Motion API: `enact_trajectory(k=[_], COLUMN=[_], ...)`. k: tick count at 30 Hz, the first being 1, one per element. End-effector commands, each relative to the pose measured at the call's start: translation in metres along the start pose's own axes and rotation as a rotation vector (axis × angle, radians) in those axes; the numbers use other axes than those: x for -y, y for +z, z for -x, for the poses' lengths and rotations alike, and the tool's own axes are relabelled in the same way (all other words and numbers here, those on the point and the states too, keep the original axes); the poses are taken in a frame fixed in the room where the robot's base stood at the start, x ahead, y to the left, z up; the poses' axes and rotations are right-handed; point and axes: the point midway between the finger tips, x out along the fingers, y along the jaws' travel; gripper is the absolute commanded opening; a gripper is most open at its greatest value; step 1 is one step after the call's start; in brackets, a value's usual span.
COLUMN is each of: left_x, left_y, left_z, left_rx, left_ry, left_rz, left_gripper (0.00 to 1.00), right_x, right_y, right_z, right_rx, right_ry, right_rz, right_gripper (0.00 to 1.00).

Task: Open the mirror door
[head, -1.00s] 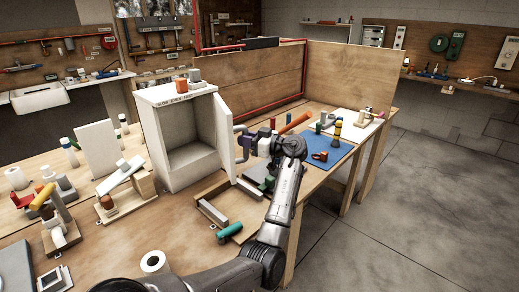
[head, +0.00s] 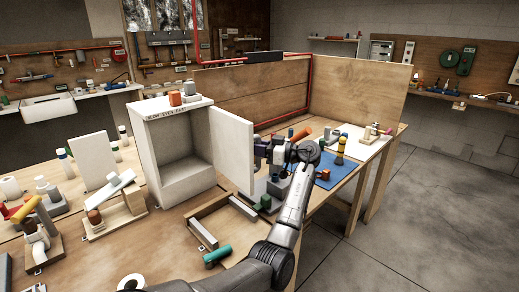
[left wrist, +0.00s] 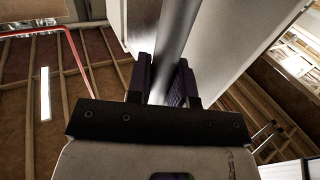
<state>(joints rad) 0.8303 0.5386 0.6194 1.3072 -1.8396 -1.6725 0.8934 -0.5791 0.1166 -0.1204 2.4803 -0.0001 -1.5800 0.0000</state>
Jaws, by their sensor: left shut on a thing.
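The white cabinet (head: 172,120) stands on the wooden bench with its front open and its inside empty. Its white mirror door (head: 232,150) is swung out to the right, and its inner face shows in the head view. My left gripper (head: 264,149) is on the far side of the door, by its free edge. In the left wrist view, the gripper (left wrist: 162,88) is shut on a grey bar handle (left wrist: 178,35) that runs between its two dark fingers. The handle is mostly hidden behind the door in the head view. My right gripper is not in view.
A shallow wooden tray (head: 222,228) and a green cylinder (head: 217,255) lie in front of the door. A blue mat (head: 330,172) with small tools lies to the right. Wooden panels (head: 360,85) stand behind. An orange block and a grey block sit on the cabinet top.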

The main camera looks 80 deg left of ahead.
Motion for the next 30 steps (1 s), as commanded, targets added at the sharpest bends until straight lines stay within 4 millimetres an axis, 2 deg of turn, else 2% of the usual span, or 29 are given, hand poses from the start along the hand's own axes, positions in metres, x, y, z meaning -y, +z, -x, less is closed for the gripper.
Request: enact_trajectory(k=[6, 7, 14, 23, 26, 30], left_x=[0.000, 0.000, 0.000, 0.000, 0.000, 0.000], left_y=[-0.001, -0.001, -0.001, -0.001, -0.001, -0.003], left_z=[-0.001, -0.001, -0.001, 0.002, 0.011, 0.035], left_rx=[-0.001, -0.001, -0.001, -0.001, -0.002, 0.000], left_ry=[-0.003, -0.003, -0.001, 0.000, 0.002, 0.003], left_rz=[0.002, 0.002, 0.001, 0.000, -0.002, -0.002], left_gripper=[0.00, 0.23, 0.45, 0.45, 0.45, 0.45], right_x=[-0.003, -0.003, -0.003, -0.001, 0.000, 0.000], right_y=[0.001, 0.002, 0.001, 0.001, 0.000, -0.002], right_z=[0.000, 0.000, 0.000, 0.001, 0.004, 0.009], right_rx=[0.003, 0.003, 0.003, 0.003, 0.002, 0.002], right_ry=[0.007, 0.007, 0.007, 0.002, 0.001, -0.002], right_rz=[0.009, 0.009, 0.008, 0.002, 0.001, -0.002], right_gripper=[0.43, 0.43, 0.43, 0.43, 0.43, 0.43])
